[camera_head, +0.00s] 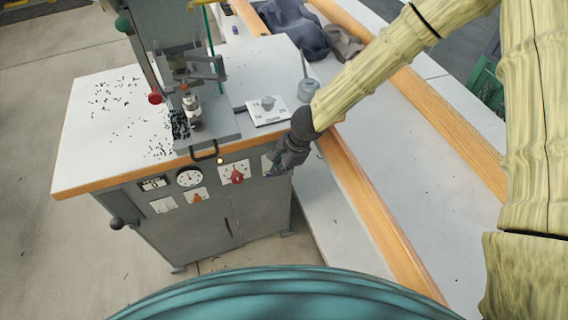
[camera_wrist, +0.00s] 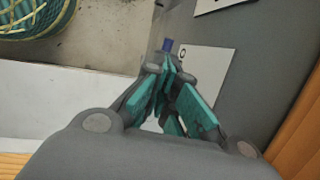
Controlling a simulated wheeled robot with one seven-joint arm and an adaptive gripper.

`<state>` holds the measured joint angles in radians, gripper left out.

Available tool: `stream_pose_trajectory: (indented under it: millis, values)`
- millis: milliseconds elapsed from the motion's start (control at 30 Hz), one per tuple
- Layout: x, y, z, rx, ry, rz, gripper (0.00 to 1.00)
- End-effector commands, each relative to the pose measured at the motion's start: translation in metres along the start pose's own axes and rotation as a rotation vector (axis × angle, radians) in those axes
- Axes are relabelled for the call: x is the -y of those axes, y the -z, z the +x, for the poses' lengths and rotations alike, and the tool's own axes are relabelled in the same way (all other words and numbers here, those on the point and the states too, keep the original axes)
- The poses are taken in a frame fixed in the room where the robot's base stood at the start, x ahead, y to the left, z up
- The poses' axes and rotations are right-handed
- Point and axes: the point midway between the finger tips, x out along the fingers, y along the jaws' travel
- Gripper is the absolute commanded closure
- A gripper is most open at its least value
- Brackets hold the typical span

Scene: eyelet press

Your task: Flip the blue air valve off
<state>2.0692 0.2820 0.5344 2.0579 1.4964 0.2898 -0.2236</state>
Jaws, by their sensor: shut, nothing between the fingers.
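The air valve shows in the wrist view as a small blue piece (camera_wrist: 167,45) just past my fingertips. It stands at the edge of a white label plate (camera_wrist: 208,68) on the press's grey front panel. My gripper (camera_wrist: 168,68) has teal pads and its fingers are together, with nothing held. The blue piece is close to the tips; I cannot tell whether they touch. In the head view my gripper (camera_head: 275,170) is at the right end of the cabinet front and hides most of the valve there.
The press cabinet (camera_head: 235,205) has a round gauge (camera_head: 190,177), a red knob (camera_head: 237,176) and an orange knob (camera_head: 197,197) left of my gripper. A black handle (camera_head: 206,152) sticks out above them. A wood-edged table (camera_head: 370,205) stands close on the right.

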Motion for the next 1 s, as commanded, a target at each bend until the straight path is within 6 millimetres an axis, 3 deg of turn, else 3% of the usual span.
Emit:
stream_pose_trajectory:
  millis: [533, 1000]
  values:
    - [-0.0003, -0.0012, 0.005, -0.014, -0.001, -0.006, 1.0]
    - [-0.0018, -0.008, 0.012, -0.214, -0.002, -0.046, 1.0]
